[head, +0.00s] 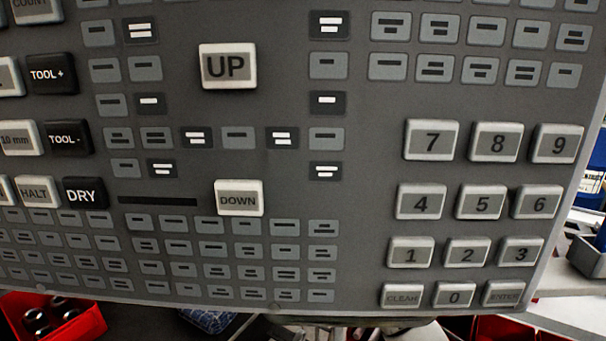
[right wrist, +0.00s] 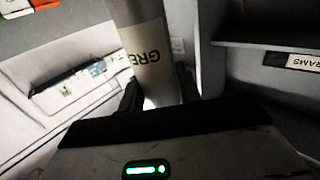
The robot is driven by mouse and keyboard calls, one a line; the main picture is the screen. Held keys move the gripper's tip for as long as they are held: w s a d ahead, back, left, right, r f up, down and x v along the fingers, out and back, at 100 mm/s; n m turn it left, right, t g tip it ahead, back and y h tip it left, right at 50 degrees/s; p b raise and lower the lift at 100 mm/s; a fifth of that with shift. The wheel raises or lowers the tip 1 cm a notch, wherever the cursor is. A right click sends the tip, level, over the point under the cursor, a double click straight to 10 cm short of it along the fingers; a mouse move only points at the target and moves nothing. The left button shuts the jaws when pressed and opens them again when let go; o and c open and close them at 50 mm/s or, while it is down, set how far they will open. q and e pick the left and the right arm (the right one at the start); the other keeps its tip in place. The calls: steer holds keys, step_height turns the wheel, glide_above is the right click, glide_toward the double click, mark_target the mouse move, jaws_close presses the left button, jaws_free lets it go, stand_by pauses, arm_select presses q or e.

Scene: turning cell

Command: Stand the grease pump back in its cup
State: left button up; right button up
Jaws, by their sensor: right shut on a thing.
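The pump's lower end is hidden behind the gripper body. I cannot make out the cup in either view. My left gripper is not in view.
A large grey control panel (head: 285,170) with many keys fills the head view and blocks most of the cell. Below it, a red bin (head: 88,325) holds dark round parts. In the right wrist view, a dark shelf (right wrist: 265,58) is at right.

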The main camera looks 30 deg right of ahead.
steer(key=shift+f, duration=1.5)
steer(key=shift+f, duration=0.2)
steer(key=o, duration=1.1)
steer(key=shift+c, duration=0.2)
steer(key=shift+r, duration=0.2)
steer(key=shift+s+a+f, duration=0.1)
steer(key=shift+s+a, duration=0.05)
steer(key=shift+s, duration=0.15)
steer(key=b+v, duration=0.1)
steer(key=v, duration=1)
steer(key=shift+s, duration=0.2)
